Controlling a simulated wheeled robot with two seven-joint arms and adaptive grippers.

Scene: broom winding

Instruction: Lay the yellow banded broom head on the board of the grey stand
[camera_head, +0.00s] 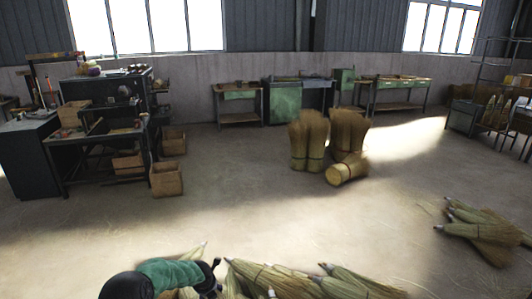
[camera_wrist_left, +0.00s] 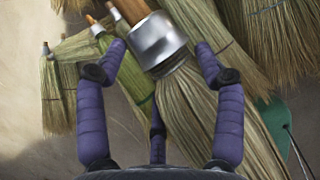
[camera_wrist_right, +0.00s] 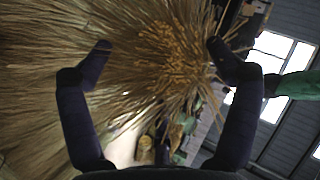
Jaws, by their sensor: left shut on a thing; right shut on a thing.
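In the left wrist view my left gripper (camera_wrist_left: 158,50) has its purple fingers around a straw broom head (camera_wrist_left: 190,110) with a wide silver metal collar. In the right wrist view my right gripper (camera_wrist_right: 158,48) is shut on a spread of brown bristles of a broom head (camera_wrist_right: 160,75), with the bristle ends fanning toward the camera. I cannot tell whether both hold the same broom head. No yellow band shows clearly, and I cannot make out the grey stand or its board.
Several broom heads lie at the bottom of the head view (camera_head: 275,279), and more lie at the right (camera_head: 485,232). Upright straw bundles (camera_head: 308,140) stand mid-floor beside a lying one (camera_head: 347,172). A dark workbench (camera_head: 100,150) with wooden boxes stands left. The floor between is clear.

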